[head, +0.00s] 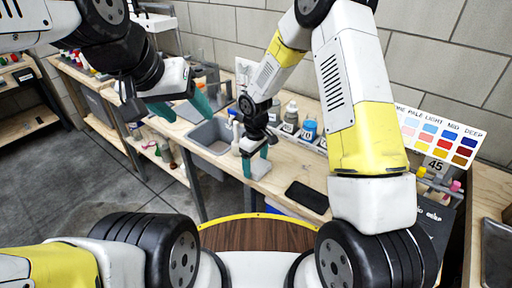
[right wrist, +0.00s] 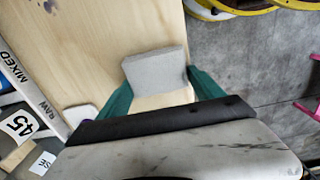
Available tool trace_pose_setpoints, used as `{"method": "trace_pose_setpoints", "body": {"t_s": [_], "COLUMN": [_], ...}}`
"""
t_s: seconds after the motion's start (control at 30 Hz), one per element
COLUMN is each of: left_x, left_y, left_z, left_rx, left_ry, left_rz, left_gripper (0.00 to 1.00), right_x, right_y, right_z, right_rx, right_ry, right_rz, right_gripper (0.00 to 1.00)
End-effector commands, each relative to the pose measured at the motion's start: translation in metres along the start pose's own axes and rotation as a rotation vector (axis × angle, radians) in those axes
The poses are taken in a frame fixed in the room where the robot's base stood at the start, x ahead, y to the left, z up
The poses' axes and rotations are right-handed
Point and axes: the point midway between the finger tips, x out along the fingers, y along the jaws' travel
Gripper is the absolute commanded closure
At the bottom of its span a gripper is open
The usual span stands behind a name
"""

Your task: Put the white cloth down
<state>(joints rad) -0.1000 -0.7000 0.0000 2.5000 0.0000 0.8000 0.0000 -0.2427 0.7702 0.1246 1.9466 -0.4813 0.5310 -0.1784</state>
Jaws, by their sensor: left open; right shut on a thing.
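The white cloth (right wrist: 155,68) shows in the right wrist view as a pale grey-white folded block between the two teal fingers of my right gripper (right wrist: 158,92). The fingers are shut on it. In the head view the cloth (head: 259,169) is a small pale patch between the fingertips, at the front part of the wooden bench (head: 284,180). I cannot tell whether the cloth touches the bench top. My left gripper (head: 184,112) is open and empty, in the air to the left of the grey basin.
A grey basin (head: 194,136) is set in the bench left of the right gripper. A black flat tray (head: 307,197) lies to its right. Bottles, including a blue one (head: 309,130), stand behind with number cards. A colour chart (head: 438,136) stands at right. Bare wood surrounds the cloth.

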Motion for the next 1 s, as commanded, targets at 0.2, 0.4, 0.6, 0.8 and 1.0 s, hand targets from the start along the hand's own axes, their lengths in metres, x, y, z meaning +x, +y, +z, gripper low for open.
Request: {"method": "trace_pose_setpoints", "body": {"t_s": [0.2, 0.4, 0.6, 0.8, 1.0], "left_x": [0.0, 0.0, 0.0, 0.0, 0.0], "left_y": [0.0, 0.0, 0.0, 0.0, 0.0], "left_z": [0.0, 0.0, 0.0, 0.0, 0.0], "left_rx": [0.0, 0.0, 0.0, 0.0, 0.0], "left_ry": [0.0, 0.0, 0.0, 0.0, 0.0], "left_rz": [0.0, 0.0, 0.0, 0.0, 0.0], "left_gripper": [0.37, 0.37, 0.37, 0.37, 0.37], "right_x": [0.002, 0.002, -0.009, -0.048, -0.09], "right_y": [0.0, 0.0, 0.001, 0.001, 0.001], "right_z": [0.0, 0.0, 0.0, -0.001, 0.0], "right_rx": [0.0, 0.0, 0.0, 0.001, 0.002], "right_ry": [-0.001, -0.001, 0.0, 0.004, 0.003], "right_rz": [0.0, 0.0, 0.001, 0.003, 0.002], "right_gripper": [0.02, 0.02, 0.02, 0.02, 0.02]}}
